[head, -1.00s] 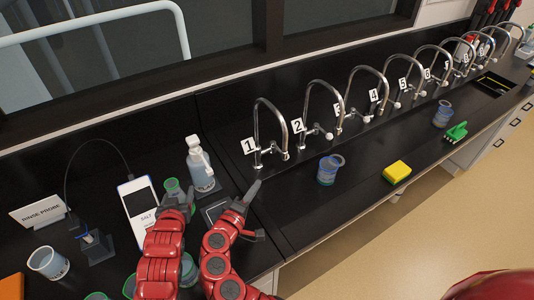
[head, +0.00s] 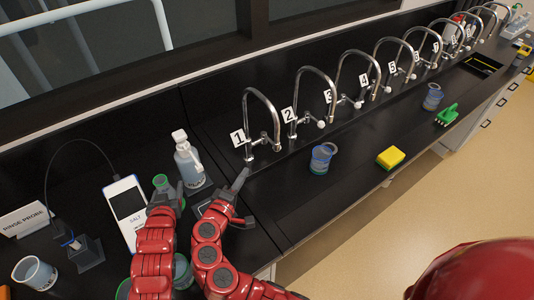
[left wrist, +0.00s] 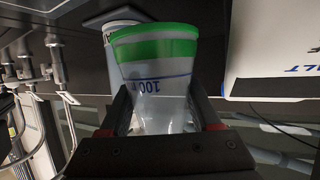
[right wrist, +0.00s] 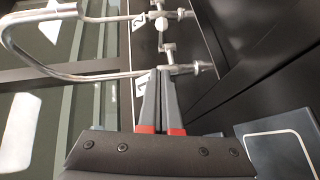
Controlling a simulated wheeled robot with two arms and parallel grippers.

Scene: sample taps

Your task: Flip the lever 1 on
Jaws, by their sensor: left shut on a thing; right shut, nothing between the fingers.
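Tap 1 (head: 249,150), a chrome gooseneck beside a label "1" (head: 238,138), stands on the black bench. My right gripper (head: 242,179) is shut and empty, in front of and below tap 1. In the right wrist view its fingertips (right wrist: 161,73) overlap the tap's chrome pipe; I cannot tell whether they touch. My left gripper (head: 168,200) is shut on a clear cup with a green rim (left wrist: 155,50), beside the salt meter (head: 127,206).
A wash bottle (head: 188,160) stands behind my grippers. A row of similar taps runs to the right. A rinse probe sign (head: 25,220) stands at left.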

